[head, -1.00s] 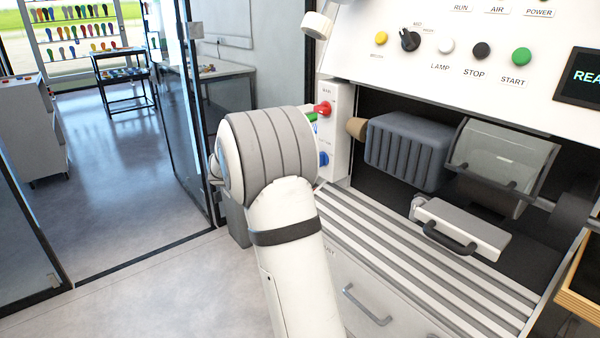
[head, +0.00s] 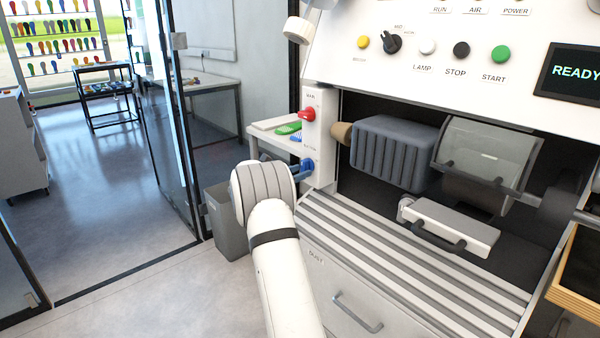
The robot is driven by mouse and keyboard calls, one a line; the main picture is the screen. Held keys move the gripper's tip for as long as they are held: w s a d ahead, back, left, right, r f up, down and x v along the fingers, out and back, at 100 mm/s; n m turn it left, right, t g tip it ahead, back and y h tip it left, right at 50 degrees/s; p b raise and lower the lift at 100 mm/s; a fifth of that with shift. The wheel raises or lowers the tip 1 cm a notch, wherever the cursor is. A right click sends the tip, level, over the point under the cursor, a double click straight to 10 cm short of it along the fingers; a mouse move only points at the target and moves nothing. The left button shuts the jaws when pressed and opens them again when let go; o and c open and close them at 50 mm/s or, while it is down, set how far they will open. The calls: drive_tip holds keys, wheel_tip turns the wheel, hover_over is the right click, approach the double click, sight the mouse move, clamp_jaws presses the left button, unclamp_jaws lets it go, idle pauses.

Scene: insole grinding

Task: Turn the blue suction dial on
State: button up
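The blue suction dial (head: 308,166) is low on the white side panel at the left of the grinding machine, below a red knob (head: 307,114). My white and grey arm stands in front and to the left of the dial, with its rounded joint close beside it. A small dark bluish part shows between that joint and the dial. My gripper is mostly hidden behind the arm; I cannot make out its fingers, nor whether they touch the dial. The dial's exact turn is too small to read.
The machine's upper panel has several buttons and a screen (head: 572,72) showing READY. A grey ribbed roller (head: 394,152) and a handled tray (head: 450,226) are to the right. A grey bin (head: 228,225) stands behind my arm. Floor at left is open.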

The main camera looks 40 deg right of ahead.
drive_tip(key=shift+d, duration=0.3)
